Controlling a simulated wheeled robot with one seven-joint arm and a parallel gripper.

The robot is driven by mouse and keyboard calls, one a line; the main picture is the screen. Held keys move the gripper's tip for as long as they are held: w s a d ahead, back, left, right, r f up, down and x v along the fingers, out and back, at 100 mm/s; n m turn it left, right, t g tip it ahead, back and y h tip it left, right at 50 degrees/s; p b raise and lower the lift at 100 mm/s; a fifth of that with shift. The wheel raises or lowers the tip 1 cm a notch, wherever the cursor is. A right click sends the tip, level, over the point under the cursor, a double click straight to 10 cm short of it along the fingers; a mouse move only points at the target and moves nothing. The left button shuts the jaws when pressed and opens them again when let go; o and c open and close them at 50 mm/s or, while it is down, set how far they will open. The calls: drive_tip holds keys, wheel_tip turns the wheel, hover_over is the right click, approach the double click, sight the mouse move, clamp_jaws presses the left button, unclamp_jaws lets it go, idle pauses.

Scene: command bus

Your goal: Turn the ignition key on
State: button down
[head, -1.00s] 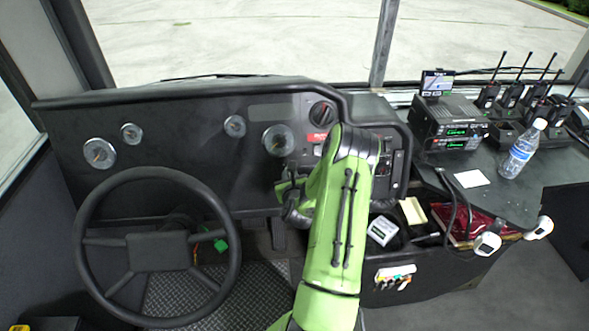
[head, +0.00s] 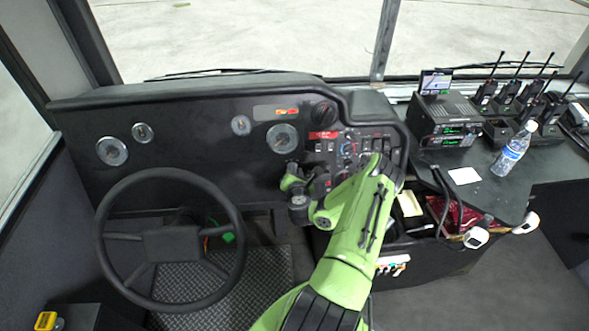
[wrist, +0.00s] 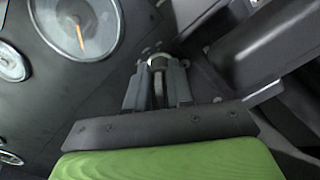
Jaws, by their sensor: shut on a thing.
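The ignition key (wrist: 158,92) stands in a round metal lock (wrist: 158,62) on the dark dash panel, below and right of a large gauge in the wrist view. My gripper (wrist: 157,84) is shut on the key, with one grey finger on each side of it. In the head view my gripper (head: 291,166) is at the dash just below the large round gauge (head: 282,138). The key and lock are too small or hidden to make out there. Small orange and red lights (head: 287,112) are lit on the panel above that gauge.
The steering wheel (head: 170,243) is left of my arm. A switch panel (head: 350,143) with a black knob (head: 323,114) is right of my gripper. Radios (head: 450,120) and a water bottle (head: 513,149) stand on the right-hand counter. A dash ledge (wrist: 270,45) is close beside my gripper.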

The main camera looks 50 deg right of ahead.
drive_tip(key=shift+m, duration=0.3)
idle(0.4)
drive_tip(key=c, duration=1.2)
unclamp_jaws()
drive_tip(key=shift+c, duration=0.2)
